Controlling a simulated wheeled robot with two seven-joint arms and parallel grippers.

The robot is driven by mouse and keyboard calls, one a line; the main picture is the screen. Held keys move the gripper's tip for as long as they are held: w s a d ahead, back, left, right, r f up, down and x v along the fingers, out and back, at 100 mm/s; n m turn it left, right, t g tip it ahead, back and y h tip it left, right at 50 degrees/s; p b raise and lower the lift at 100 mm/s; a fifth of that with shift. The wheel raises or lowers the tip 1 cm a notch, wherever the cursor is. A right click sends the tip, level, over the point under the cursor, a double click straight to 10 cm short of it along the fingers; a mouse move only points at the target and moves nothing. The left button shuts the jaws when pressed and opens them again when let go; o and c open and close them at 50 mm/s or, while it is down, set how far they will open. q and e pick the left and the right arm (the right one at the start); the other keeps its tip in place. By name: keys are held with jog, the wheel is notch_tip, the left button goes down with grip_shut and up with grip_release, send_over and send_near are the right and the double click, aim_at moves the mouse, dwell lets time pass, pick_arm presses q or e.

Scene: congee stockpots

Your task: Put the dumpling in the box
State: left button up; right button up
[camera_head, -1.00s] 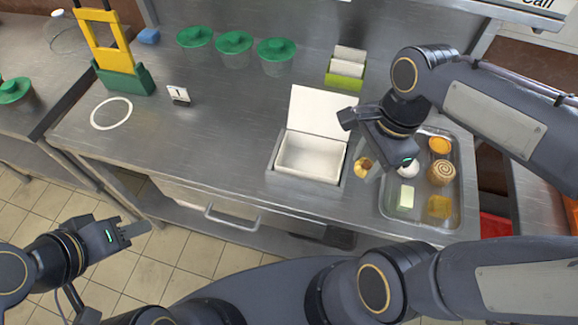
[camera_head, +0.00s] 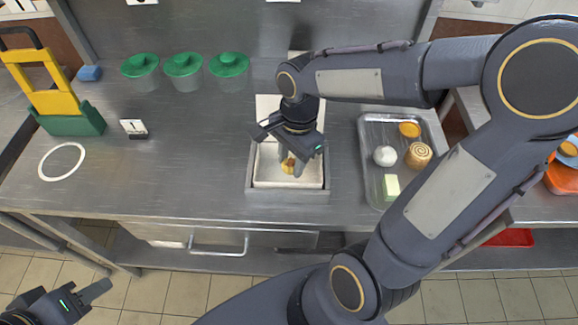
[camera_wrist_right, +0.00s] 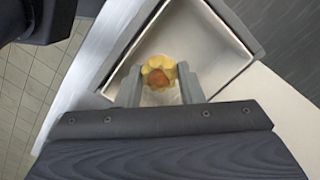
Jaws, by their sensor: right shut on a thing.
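The dumpling, a yellow piece with an orange-brown top (camera_head: 289,165), is between the fingers of my right gripper (camera_head: 287,158), which is shut on it. In the right wrist view the dumpling (camera_wrist_right: 159,73) sits between the two grey fingers, over the box's white interior. The open white box (camera_head: 262,181) stands in a grey holder on the counter, its lid raised at the back and partly hidden by my gripper. I cannot tell whether the dumpling touches the box floor. My left gripper (camera_head: 95,291) is low at the left, away from the counter, its opening unclear.
A metal tray (camera_head: 372,132) to the right of the box holds a white bun (camera_head: 385,156), a spiral roll (camera_head: 418,155), a pale green block (camera_head: 391,186) and an orange round item (camera_head: 409,130). Green-lidded containers (camera_head: 184,70) stand at the back.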

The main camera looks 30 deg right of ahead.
aim_at(288, 177)
jog(key=shift+w+d+f, duration=0.15)
jog(key=shift+w+f, duration=0.4)
jog(key=shift+f, duration=0.15)
jog(key=shift+w+f, duration=0.15)
jog(key=shift+f, duration=0.75)
jog(key=shift+w+f, duration=0.1)
jog(key=shift+f, duration=0.8)
jog(key=shift+f+b, duration=0.2)
jog(key=shift+b, duration=0.15)
jog(key=o, duration=1)
